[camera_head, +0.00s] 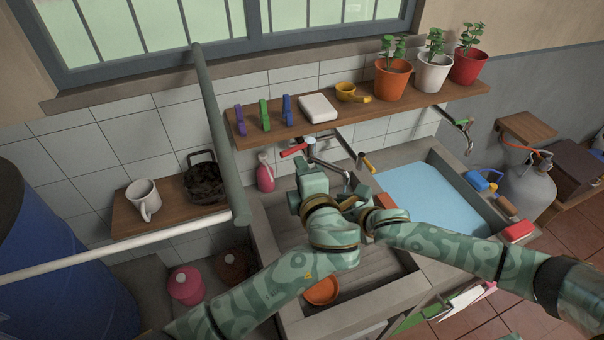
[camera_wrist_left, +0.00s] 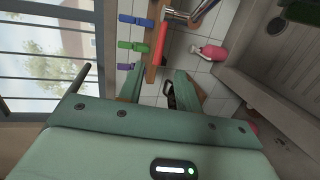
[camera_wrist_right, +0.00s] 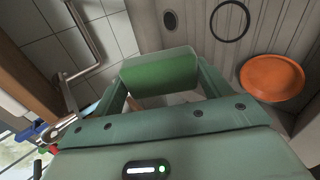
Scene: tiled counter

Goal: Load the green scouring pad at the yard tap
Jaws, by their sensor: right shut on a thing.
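The green scouring pad (camera_wrist_right: 160,74) is between the fingertips of my right gripper (camera_wrist_right: 158,80) in the right wrist view. It is held over the grey ribbed sink. In the head view the right gripper (camera_head: 352,204) is over the sink's middle, and I cannot make out the pad there. My left gripper (camera_wrist_left: 160,85) is open and empty in the left wrist view. In the head view it is just in front of the wall tap (camera_head: 312,148). The tap's red lever (camera_head: 293,151) also shows in the left wrist view (camera_wrist_left: 160,42), beyond the left fingertips.
An orange dish (camera_head: 322,291) lies in the sink. A water-filled basin (camera_head: 428,198) is at the right. A pink bottle (camera_head: 265,174) stands behind the sink. The shelf (camera_head: 340,117) above holds pegs and potted plants. A grey-green pole (camera_head: 218,130) stands at the left.

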